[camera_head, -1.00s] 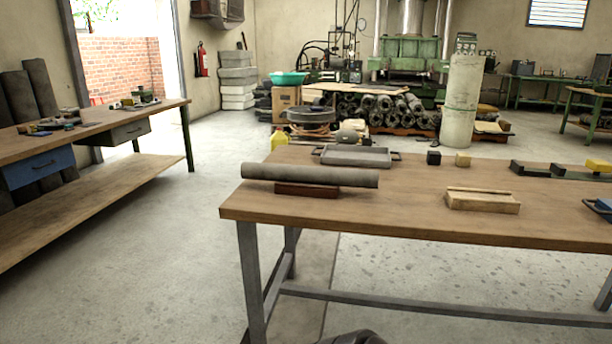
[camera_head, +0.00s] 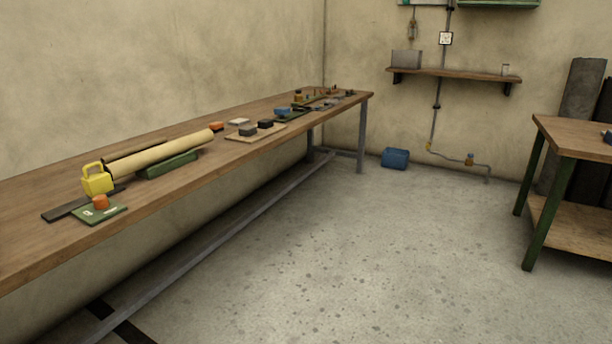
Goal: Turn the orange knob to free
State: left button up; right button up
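An orange knob (camera_head: 100,202) sits on a small green plate (camera_head: 98,215) on the long wooden workbench at the left. A pale mark shows on the plate beside the knob; which setting it stands at is too small to tell. Right behind the knob is a yellow block with a handle (camera_head: 97,180), at the near end of a tan sheet roll (camera_head: 165,158). The roll lies along the bench on a green support (camera_head: 170,165). Neither of my grippers is in view.
Farther along the workbench (camera_head: 40,245) lie an orange piece (camera_head: 217,127), dark blocks on a board (camera_head: 257,130) and small tools. A blue box (camera_head: 395,158) stands on the floor by the back wall. Another green-legged bench (camera_head: 580,135) stands at the right. The floor between is clear.

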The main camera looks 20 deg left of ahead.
aim_at(101, 201)
jog(key=u, duration=2.05)
